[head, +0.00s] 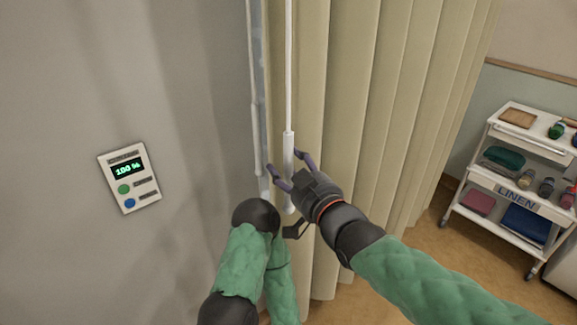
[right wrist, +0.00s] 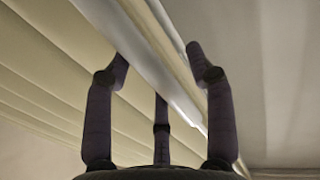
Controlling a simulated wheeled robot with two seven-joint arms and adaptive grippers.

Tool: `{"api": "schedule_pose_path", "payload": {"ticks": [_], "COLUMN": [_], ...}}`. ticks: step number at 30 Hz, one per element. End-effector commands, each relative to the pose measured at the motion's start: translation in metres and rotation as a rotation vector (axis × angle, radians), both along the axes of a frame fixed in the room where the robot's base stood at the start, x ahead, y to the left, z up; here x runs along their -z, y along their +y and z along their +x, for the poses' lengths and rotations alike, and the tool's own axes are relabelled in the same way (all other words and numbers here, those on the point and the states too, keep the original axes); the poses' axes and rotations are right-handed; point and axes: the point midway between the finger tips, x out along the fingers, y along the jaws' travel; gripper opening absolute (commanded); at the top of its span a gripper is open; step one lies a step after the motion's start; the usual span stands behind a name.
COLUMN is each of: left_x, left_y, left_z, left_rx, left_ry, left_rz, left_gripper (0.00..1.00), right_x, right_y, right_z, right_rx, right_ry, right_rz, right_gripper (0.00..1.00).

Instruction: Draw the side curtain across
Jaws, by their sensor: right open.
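The beige side curtain (head: 350,110) hangs in long vertical folds right of the grey wall. A white wand (head: 288,70) with a thicker handle (head: 289,145) hangs in front of its left edge. My right gripper (head: 284,163) is at this handle, its fingers apart on either side of it. In the right wrist view the white wand (right wrist: 125,30) runs diagonally between the open fingers (right wrist: 158,52); I cannot tell whether they touch it.
A second thin white rod (head: 254,110) hangs just left of the wand by a narrow pale strip. A wall panel (head: 129,177) reading 100 % is at left. A linen trolley (head: 520,180) with folded cloths and bottles stands at right on the brown floor.

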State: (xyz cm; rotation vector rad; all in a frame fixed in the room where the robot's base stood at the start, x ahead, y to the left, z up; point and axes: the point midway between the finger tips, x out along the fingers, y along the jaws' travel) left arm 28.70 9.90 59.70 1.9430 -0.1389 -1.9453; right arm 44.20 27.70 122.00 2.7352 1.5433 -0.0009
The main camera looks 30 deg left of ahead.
Motion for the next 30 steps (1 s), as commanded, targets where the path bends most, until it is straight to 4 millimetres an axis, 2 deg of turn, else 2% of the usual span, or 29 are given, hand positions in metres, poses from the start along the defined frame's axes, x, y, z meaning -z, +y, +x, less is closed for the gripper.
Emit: {"api": "schedule_pose_path", "payload": {"ticks": [5, 18, 24, 30], "left_x": [0.000, 0.000, 0.000, 0.000], "left_y": [0.000, 0.000, 0.000, 0.000], "left_z": [0.000, 0.000, 0.000, 0.000], "left_rx": [0.000, 0.000, 0.000, 0.000], "left_ry": [0.000, 0.000, 0.000, 0.000], "left_rz": [0.000, 0.000, 0.000, 0.000], "left_gripper": [0.55, 0.55, 0.55, 0.55], "right_x": [-0.001, -0.001, 0.000, 0.001], "right_y": [-0.017, -0.080, -0.096, -0.100], "right_z": [-0.010, -0.048, -0.059, -0.061], "right_rx": [0.001, 0.000, -0.001, -0.002], "right_ry": [-0.001, -0.001, 0.000, 0.001], "right_rz": [0.000, 0.002, 0.000, -0.001], "right_gripper": [0.55, 0.55, 0.55, 0.55]}}
